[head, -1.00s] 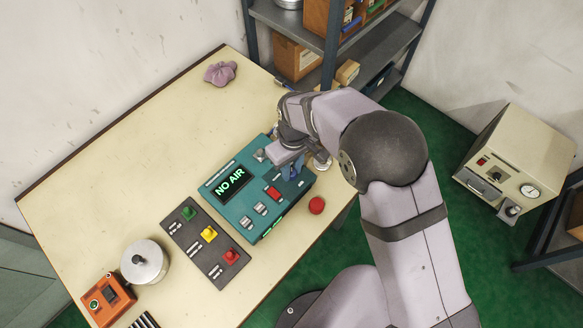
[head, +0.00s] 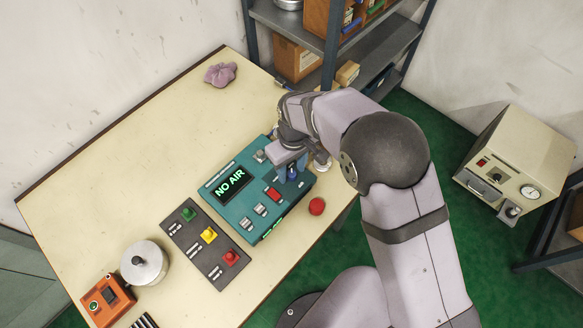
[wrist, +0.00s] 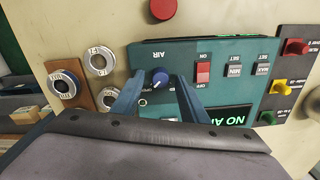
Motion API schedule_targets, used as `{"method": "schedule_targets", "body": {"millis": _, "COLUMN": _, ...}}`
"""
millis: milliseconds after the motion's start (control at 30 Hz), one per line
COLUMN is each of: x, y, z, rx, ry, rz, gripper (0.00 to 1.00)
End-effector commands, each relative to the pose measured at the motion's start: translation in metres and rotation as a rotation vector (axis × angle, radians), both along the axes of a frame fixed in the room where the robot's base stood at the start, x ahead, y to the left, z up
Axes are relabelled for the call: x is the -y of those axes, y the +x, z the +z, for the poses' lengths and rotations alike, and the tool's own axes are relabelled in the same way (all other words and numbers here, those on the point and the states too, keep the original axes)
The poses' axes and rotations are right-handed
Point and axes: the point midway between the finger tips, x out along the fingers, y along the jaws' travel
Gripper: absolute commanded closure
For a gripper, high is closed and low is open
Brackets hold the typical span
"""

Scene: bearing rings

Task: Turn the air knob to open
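The air knob (wrist: 160,78) is a small dark blue dial with a white pointer line, on a teal control box (head: 235,222), beneath the label AIR in the wrist view. The box's display (head: 230,182) reads NO AIR in green. My gripper (wrist: 162,83) has its two blue fingers apart, one on each side of the knob, with what look like small gaps; contact is not clear. In the head view my gripper (head: 290,170) is over the box's upper right end, and my arm hides the knob there.
A red switch (wrist: 203,73) and grey SET buttons sit beside the knob. A dark panel (head: 207,243) with green, yellow and red buttons lies alongside. Labelled rings (wrist: 101,64) stand close to the box. A red ball-like part (head: 317,206) is near the table edge.

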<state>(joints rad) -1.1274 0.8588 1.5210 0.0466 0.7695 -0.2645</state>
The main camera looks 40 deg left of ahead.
Motion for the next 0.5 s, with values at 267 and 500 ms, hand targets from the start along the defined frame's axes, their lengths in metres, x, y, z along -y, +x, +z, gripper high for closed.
{"method": "schedule_targets", "body": {"millis": 267, "x": -0.001, "y": 0.002, "z": 0.029, "rx": 0.003, "ry": 0.004, "rz": 0.000, "gripper": 0.60}}
{"method": "schedule_targets", "body": {"millis": 500, "x": -0.001, "y": 0.003, "z": 0.060, "rx": 0.002, "ry": 0.005, "rz": -0.001, "gripper": 0.60}}
